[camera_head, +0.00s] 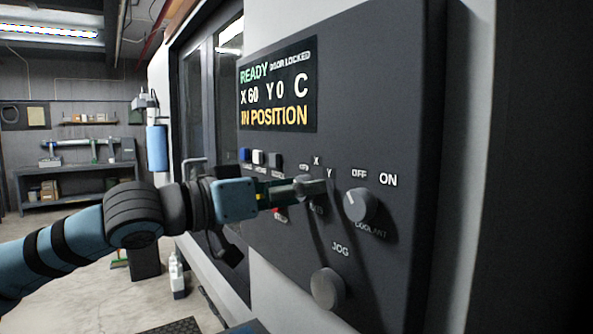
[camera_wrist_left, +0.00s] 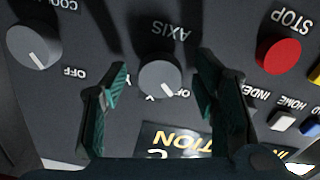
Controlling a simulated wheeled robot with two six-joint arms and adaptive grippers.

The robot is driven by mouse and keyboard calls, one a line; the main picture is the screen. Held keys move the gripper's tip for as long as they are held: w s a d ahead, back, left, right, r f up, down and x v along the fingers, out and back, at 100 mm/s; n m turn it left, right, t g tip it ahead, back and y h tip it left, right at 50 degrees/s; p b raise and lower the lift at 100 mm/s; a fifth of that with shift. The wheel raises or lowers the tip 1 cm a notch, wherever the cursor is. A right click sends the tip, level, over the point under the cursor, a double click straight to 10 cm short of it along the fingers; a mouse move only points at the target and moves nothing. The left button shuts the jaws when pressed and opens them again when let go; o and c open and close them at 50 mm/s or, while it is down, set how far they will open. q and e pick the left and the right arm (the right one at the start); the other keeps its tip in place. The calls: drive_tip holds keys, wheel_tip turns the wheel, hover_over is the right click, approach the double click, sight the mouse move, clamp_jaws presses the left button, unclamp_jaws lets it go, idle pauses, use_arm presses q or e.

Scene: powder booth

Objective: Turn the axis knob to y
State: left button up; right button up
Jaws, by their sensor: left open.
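The grey axis knob (camera_wrist_left: 160,76) sits on the dark control panel, under the upside-down word AXIS in the left wrist view. Its white pointer line slants down and slightly right there, away from the Y letter at its lower left. My left gripper (camera_wrist_left: 160,82) is open, with one green-padded finger on each side of the knob; I cannot tell whether either touches it. In the head view my left gripper (camera_head: 312,188) reaches the panel just below the X and Y letters and hides most of the knob. My right gripper is not in view.
The coolant knob (camera_head: 361,205) is close to the right of the gripper, and the jog knob (camera_head: 327,288) is below. The red stop button (camera_wrist_left: 279,55) and small push buttons are on the other side. The display (camera_head: 278,85) reads X 60, Y 0, IN POSITION.

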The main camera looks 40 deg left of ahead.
use_arm(q)
drive_tip(key=shift+s, duration=0.2)
drive_tip(key=shift+w, duration=0.15)
drive_tip(key=c, duration=1.2)
drive_tip(key=shift+o, duration=0.2)
drive_tip(key=shift+m, duration=0.3)
drive_tip(key=m, duration=1.9)
drive_tip(key=shift+a, duration=0.2)
drive_tip(key=shift+m, duration=0.3)
